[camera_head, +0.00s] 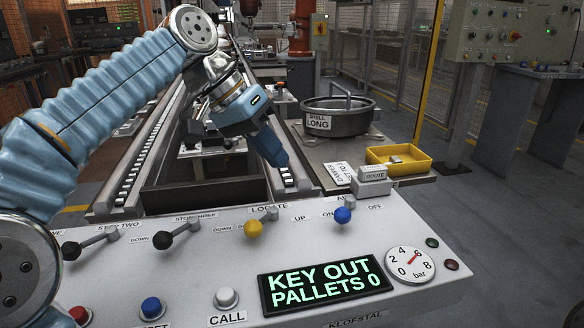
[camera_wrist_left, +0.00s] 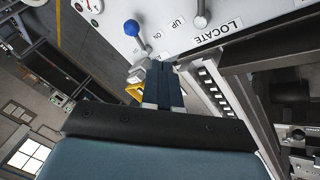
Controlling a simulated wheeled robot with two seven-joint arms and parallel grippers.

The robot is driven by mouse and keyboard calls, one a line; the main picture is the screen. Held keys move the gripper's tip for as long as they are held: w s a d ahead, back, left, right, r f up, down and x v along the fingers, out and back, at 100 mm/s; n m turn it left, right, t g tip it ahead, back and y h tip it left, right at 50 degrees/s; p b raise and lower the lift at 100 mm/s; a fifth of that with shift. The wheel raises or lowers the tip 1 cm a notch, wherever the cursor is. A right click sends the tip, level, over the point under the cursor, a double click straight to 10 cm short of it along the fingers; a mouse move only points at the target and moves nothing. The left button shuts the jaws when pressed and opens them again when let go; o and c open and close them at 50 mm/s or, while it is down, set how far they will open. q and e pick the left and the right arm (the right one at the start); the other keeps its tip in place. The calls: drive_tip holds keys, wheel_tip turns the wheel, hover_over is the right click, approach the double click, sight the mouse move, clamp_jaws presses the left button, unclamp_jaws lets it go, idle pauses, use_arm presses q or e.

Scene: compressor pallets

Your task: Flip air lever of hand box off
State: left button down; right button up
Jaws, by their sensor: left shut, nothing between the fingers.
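The hand box (camera_head: 200,265) is a pale sloped panel across the front of the head view. Its air lever (camera_head: 343,215) has a blue ball knob and stands between the ON and OFF labels, with the knob nearer ON. The lever also shows in the left wrist view (camera_wrist_left: 131,28), near the top, beside the ON label. My left gripper (camera_head: 282,162) is shut and empty, pointing down beyond the panel's back edge, left of the air lever and apart from it. Its shut fingers show in the left wrist view (camera_wrist_left: 164,88). My right gripper is not in view.
A yellow-knobbed locate lever (camera_head: 254,228) stands left of the air lever, with black-knobbed levers (camera_head: 162,240) further left. A pressure gauge (camera_head: 410,264) and a lit display (camera_head: 325,282) are in front. Behind are a ROUTE block (camera_head: 372,181), a yellow tray (camera_head: 399,160) and conveyor rails.

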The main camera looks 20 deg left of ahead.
sight(345, 209)
use_arm(q)
drive_tip(key=b+x, duration=0.2)
drive_tip(key=x, duration=0.7)
drive_tip(key=shift+s+d, duration=0.2)
drive_tip(key=shift+d, duration=0.4)
drive_tip(key=shift+s+d, duration=0.2)
drive_tip(key=shift+d, duration=0.45)
drive_tip(key=shift+s+d+f, duration=0.1)
drive_tip(key=shift+d+f, duration=0.05)
drive_tip(key=shift+d, duration=0.45)
